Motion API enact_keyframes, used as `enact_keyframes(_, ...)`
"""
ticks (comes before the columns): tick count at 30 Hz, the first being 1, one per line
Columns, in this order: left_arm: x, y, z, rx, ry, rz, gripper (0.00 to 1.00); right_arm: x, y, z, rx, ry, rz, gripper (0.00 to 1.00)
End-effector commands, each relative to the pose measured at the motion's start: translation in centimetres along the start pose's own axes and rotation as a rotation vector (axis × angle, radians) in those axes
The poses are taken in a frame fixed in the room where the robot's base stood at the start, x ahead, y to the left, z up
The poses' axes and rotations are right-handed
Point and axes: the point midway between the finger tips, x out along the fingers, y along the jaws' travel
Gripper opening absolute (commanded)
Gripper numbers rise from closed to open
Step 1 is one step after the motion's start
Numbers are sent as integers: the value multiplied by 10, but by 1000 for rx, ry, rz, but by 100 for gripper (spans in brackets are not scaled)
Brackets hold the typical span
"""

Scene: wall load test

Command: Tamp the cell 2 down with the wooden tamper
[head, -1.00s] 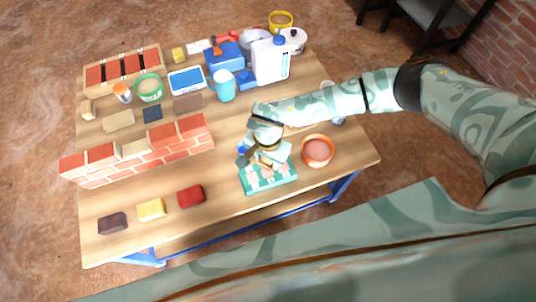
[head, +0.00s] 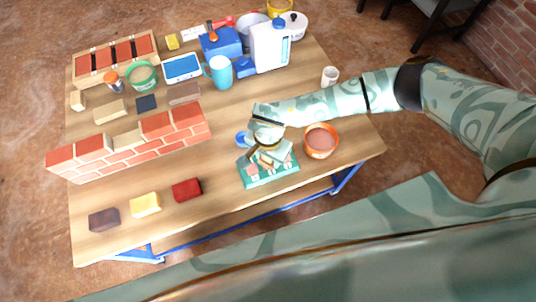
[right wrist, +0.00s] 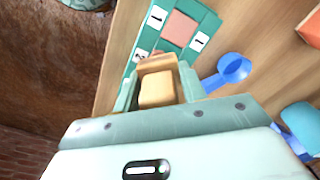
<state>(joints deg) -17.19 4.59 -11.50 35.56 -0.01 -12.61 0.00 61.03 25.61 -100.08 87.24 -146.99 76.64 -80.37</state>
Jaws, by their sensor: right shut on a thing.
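A teal mould (head: 256,182) with pinkish filled cells and number labels lies near the front right of the table. Its labels 1 and 2 show in the right wrist view, where the mould (right wrist: 131,66) runs up from the gripper. My right gripper (head: 265,158) is over the mould, shut on the light wooden tamper (right wrist: 157,89). The tamper's far end is at the cell beside the label 2 and covers most of it. I cannot tell whether the tamper touches the fill. My left gripper is not in view.
An orange bowl of pinkish mix (head: 320,141) stands right of the mould. A blue scoop (right wrist: 233,69) lies close beside the mould. A low brick wall (head: 130,150) stands at the left. Dark, yellow and red blocks (head: 187,190) line the front. A white cup (head: 330,76) stands behind my arm.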

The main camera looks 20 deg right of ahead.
Motion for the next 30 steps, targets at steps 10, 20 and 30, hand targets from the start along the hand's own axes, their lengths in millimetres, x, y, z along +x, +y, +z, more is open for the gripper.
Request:
enact_keyframes(10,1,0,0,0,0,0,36,1,0,0,0,0,0,18)
enact_keyframes(20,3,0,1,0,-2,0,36,5,0,0,0,0,1,18)
enact_keyframes(30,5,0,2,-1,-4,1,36,9,0,0,0,0,0,18)
